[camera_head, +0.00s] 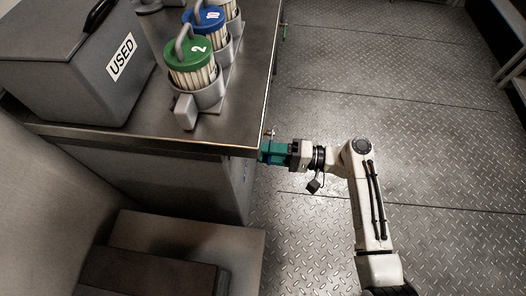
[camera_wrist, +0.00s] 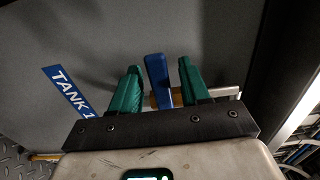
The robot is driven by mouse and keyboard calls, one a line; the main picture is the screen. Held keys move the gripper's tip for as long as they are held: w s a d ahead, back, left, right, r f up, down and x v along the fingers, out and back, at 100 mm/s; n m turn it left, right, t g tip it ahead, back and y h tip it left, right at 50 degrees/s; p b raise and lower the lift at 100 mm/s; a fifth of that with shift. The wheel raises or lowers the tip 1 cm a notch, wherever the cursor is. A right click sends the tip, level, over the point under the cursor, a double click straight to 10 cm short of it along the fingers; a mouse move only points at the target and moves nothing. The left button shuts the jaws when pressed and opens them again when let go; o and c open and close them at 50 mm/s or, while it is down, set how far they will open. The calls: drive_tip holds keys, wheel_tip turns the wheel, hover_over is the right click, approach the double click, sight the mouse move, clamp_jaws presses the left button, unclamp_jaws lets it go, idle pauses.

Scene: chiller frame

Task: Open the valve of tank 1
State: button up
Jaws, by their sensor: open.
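In the wrist view the blue valve handle (camera_wrist: 158,80) stands between the two green fingers of my gripper (camera_wrist: 158,88), with a visible space on each side. A brass-coloured part shows at the handle's lower end, partly hidden by my gripper. A blue label reading "TANK 1" (camera_wrist: 68,92) is on the grey panel to the left of the handle. In the head view my gripper (camera_head: 272,152) is open at the right side of the counter, just below its edge. The valve handle is mostly hidden there by the counter edge and my gripper.
The metal counter (camera_head: 150,142) overhangs beside my gripper. On it stand a grey box marked "USED" (camera_head: 60,62), a green-lidded canister marked 2 (camera_head: 188,52) and a blue-lidded one (camera_head: 207,17). The patterned metal floor (camera_head: 400,110) to the right is clear.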

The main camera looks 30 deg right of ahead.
drive_tip(key=shift+x, duration=0.85)
clamp_jaws()
